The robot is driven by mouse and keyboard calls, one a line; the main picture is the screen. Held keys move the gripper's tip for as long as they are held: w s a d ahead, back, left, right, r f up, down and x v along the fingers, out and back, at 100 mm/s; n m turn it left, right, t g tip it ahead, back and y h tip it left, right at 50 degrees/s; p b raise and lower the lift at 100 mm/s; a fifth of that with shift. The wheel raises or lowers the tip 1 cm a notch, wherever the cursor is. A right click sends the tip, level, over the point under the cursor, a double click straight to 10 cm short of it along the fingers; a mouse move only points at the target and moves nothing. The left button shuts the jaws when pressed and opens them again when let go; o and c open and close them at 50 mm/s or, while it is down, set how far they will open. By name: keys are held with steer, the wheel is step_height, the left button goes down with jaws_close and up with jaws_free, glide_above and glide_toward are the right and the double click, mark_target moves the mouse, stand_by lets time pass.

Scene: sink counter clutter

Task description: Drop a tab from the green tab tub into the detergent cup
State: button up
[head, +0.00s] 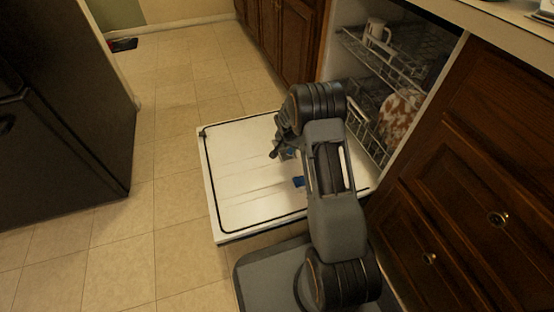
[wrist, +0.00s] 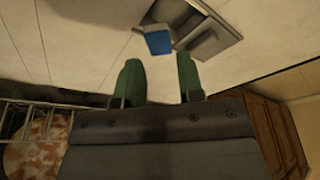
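In the wrist view my gripper (wrist: 158,78) has its two green fingers apart with nothing between them. A small blue tab (wrist: 158,42) with a pale face shows just past the fingertips. It overlaps the edge of the grey detergent cup (wrist: 172,12), whose grey lid (wrist: 213,40) is beside it. I cannot tell whether the tab rests on the cup's edge or is above it. In the head view a small blue patch, likely the tab (head: 299,182), shows beside my arm, over the lowered door. My gripper (head: 278,151) is partly hidden there. The green tab tub is not visible.
The white dishwasher door (head: 240,190) lies open under my arm. Racks (head: 385,65) hold a white mug (head: 376,32) and a patterned plate (head: 400,115). Wooden cabinets (head: 490,170) stand at right, a dark appliance (head: 60,120) at left. The tiled floor between is clear.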

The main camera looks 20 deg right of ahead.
steer(key=o, duration=0.4)
steer(key=shift+c, duration=0.2)
steer(key=p+v, duration=0.6)
steer(key=v, duration=0.7)
steer(key=shift+r, duration=0.4)
